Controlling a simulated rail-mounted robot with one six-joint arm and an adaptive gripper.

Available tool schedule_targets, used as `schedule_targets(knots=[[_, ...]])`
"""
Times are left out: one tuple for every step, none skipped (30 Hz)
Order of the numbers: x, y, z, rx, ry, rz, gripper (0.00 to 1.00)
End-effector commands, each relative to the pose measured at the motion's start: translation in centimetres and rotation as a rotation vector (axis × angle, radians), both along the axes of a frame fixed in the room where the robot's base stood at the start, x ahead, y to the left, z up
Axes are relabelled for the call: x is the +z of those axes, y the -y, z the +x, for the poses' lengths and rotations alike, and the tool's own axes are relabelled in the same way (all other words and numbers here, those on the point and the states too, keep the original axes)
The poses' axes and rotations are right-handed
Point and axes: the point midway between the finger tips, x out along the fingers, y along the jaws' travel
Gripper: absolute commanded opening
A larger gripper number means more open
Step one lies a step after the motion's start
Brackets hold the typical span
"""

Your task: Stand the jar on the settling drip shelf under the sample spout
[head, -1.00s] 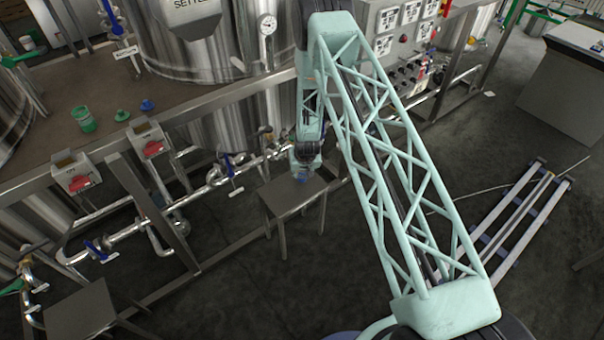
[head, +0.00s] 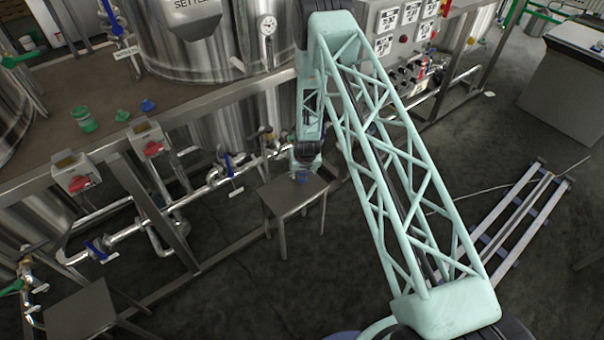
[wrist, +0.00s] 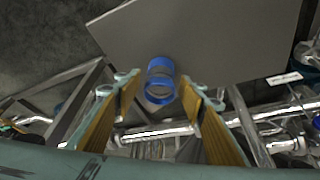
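The jar (wrist: 160,82) shows blue bands and a clear part in the wrist view. In the head view it is a small blue shape (head: 301,177) just below my gripper (head: 306,162). The drip shelf (head: 292,196) is a small grey metal table, and the jar appears to stand near its back edge. In the wrist view the shelf (wrist: 225,40) is a grey plate behind the jar. My gripper (wrist: 160,88) has its yellow-lined fingers spread on either side of the jar, with a gap showing on both sides. The sample spout is hard to make out behind my wrist.
Pipes with valves (head: 222,172) run along the tank frame close behind the shelf. A second grey table (head: 82,312) stands at lower left. A green jar (head: 84,119), a green cap (head: 122,115) and a blue cap (head: 147,105) sit on the deck. The floor in front is clear.

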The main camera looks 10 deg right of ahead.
Motion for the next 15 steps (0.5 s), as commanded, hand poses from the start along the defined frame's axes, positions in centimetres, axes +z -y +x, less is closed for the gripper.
schedule_targets(knots=[[0.4,0.0,-0.1,0.000,0.000,0.000,0.38],[0.6,0.0,-0.2,0.000,0.000,0.000,0.38],[0.9,0.0,-0.4,0.000,0.000,0.000,0.38],[1.2,0.0,-0.4,0.000,0.000,0.000,0.38],[1.5,-0.1,-0.5,0.000,0.001,0.000,0.38],[1.9,-0.1,-0.6,0.000,0.002,0.000,0.38],[2.2,-0.1,-0.8,0.000,0.002,0.000,0.38],[2.5,-0.1,-0.9,0.000,0.001,0.000,0.38],[2.9,-0.1,-1.2,0.000,0.000,0.000,0.38],[3.2,-0.1,-1.3,0.000,0.001,0.000,0.38],[3.6,-0.1,-1.3,0.000,0.001,0.000,0.38],[4.1,-0.1,-1.5,0.000,0.001,0.000,0.38],[4.4,-0.2,-1.7,0.000,0.001,0.000,0.38],[4.7,-0.2,-1.8,0.000,0.000,0.000,0.38],[5.1,-0.2,-2.0,0.000,0.000,0.000,0.38]])
